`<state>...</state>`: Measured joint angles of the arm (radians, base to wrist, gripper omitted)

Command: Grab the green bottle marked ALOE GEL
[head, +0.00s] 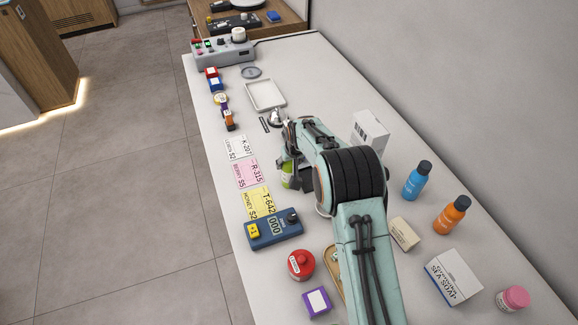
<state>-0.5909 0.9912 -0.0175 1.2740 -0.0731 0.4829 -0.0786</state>
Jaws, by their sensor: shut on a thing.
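A green bottle (287,178) shows in part below the end of my arm, just right of the pink card. Its label is hidden, so I cannot read ALOE GEL on it. My gripper (289,168) is around the green bottle and shut on it. The arm covers most of the bottle and its top. I cannot tell whether the bottle touches the counter.
A blue device (275,230) and a red-lidded jar (301,264) stand in front. A blue bottle (417,181) and an orange bottle (452,214) stand to the right. A white box (370,130) is behind the arm. A white tray (265,95) lies farther back.

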